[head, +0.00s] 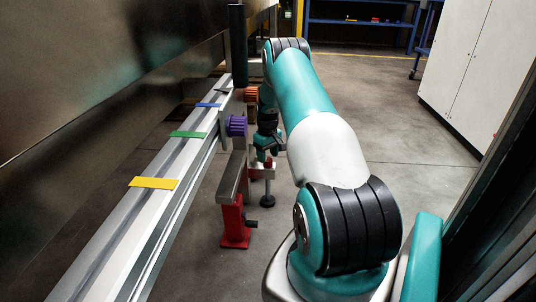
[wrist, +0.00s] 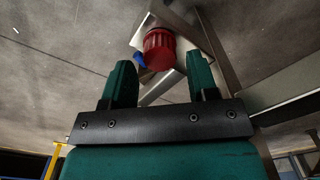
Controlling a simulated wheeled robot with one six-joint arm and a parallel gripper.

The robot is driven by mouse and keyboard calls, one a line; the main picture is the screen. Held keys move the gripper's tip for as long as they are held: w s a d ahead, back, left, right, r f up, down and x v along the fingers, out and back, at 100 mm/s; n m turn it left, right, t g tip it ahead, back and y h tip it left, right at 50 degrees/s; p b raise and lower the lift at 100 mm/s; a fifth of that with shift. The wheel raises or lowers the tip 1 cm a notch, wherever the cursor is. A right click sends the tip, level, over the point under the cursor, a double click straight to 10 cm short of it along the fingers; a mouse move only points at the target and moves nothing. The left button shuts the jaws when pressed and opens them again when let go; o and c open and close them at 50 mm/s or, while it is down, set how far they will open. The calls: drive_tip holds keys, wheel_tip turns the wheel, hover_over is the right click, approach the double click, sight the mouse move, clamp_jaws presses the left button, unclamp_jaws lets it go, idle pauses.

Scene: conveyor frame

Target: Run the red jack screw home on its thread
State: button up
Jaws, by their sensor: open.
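The red jack screw's ribbed knob (wrist: 160,47) shows at the top middle of the wrist view, on a pale metal bracket. A small blue piece (wrist: 139,59) sits at its left side. My gripper (wrist: 161,64) is open, its two green fingers apart with the knob centred between and just beyond their tips. Neither finger touches it. In the head view my gripper (head: 266,150) points down over a small red knob (head: 268,163) on a bracket beside the conveyor.
The conveyor rail (head: 155,205) runs along the left with yellow (head: 153,183), green (head: 188,134) and blue strips. A purple knob (head: 236,125) and an orange knob (head: 250,93) stick out from its side. A red stand (head: 235,222) is nearer me. Floor to the right is clear.

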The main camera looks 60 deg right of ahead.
drive_tip(key=m, duration=0.2)
drive_tip(key=shift+m, duration=0.4)
drive_tip(key=shift+f+b, duration=0.6)
drive_tip(key=shift+f, duration=0.8)
